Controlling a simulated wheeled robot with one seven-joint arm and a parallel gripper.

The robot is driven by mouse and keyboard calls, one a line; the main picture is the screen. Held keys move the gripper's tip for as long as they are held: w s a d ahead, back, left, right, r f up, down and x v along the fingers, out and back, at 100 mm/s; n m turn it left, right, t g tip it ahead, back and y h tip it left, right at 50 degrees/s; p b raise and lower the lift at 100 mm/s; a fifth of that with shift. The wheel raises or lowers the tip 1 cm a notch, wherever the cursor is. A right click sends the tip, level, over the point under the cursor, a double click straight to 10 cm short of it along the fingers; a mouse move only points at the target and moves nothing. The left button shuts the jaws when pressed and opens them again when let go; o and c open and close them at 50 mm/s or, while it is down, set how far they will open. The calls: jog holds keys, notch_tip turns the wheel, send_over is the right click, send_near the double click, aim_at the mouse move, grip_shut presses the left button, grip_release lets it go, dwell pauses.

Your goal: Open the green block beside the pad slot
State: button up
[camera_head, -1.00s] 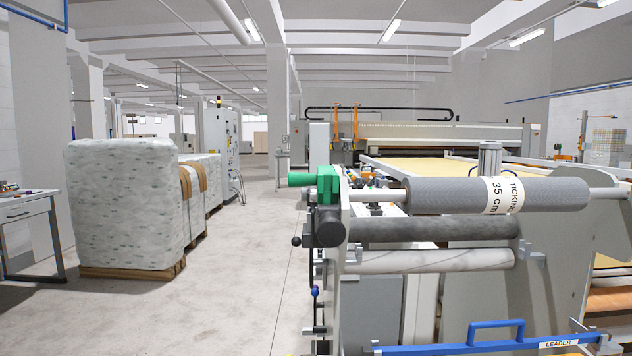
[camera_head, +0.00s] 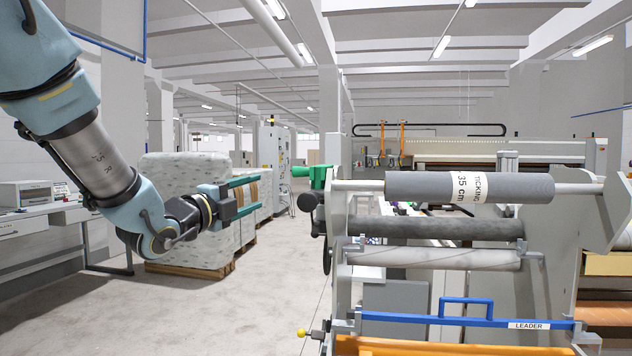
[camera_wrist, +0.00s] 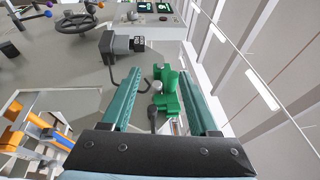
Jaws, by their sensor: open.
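The green block (camera_head: 318,177) sits at the left end of the grey roller labelled TICKING, on the machine's near side frame. A green cylindrical handle (camera_head: 300,171) sticks out to its left. My gripper (camera_head: 259,191) is open and empty, left of the block and apart from it in the head view. In the wrist view, a green block (camera_wrist: 170,103) with a rounded green part shows between my two teal fingers (camera_wrist: 160,73), beyond them. A dark lever is beside it. Whether the block is open or closed, I cannot tell. I cannot make out the pad slot.
The grey roller (camera_head: 470,187) and two lower rollers span the machine to the right. A blue bar marked LEADER (camera_head: 465,320) crosses below. Wrapped pallet stacks (camera_head: 185,215) and a bench (camera_head: 40,222) stand left. The floor between pallets and machine is clear.

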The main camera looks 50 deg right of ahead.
aim_at(297, 172)
jog(key=s+d+r+m+p, duration=0.1)
jog(key=d, duration=0.2)
jog(key=s+d+r+g+h+p, duration=0.1)
jog(key=d, duration=0.3)
jog(key=s+d+r+m+p, duration=0.1)
jog(key=d+r, duration=0.1)
jog(key=d, duration=0.1)
jog(key=shift+d+m+g+p, duration=0.2)
jog(key=shift+m+g+p, duration=0.1)
jog(key=shift+g+p, duration=0.1)
jog(key=shift+x, duration=0.8)
jog(key=shift+f, duration=0.1)
grip_shut()
jog(key=shift+w, duration=0.1)
